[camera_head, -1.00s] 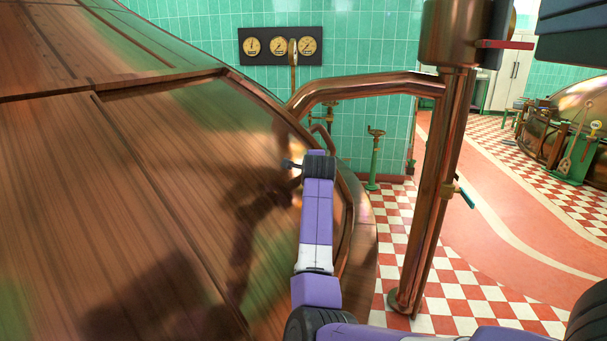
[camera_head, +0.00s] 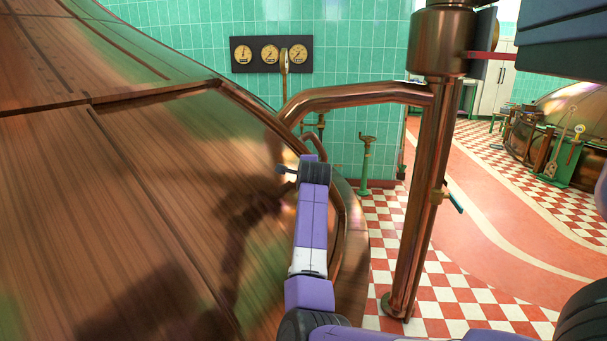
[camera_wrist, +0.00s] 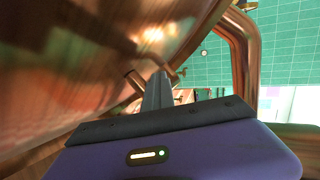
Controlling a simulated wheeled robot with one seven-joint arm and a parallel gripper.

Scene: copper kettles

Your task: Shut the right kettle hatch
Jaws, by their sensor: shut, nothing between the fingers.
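A large copper kettle (camera_head: 110,190) fills the left of the head view, with raised seams and overlapping panels. I cannot tell for certain which panel is the right hatch or how far it stands open. My gripper (camera_head: 284,169) is at the kettle's right side, in front of its curved surface; contact is not clear. In the wrist view my gripper (camera_wrist: 158,90) is shut and empty, pointing along the blurred copper surface (camera_wrist: 80,60). Small copper fittings show by the fingertips there.
A copper pipe (camera_head: 412,210) runs from the kettle to the floor on the right. Pressure gauges (camera_head: 271,53) hang on the green tiled wall. A green valve stand (camera_head: 364,165) stands behind. Open red floor (camera_head: 500,200) lies farther right; another copper kettle (camera_head: 570,105) stands beyond.

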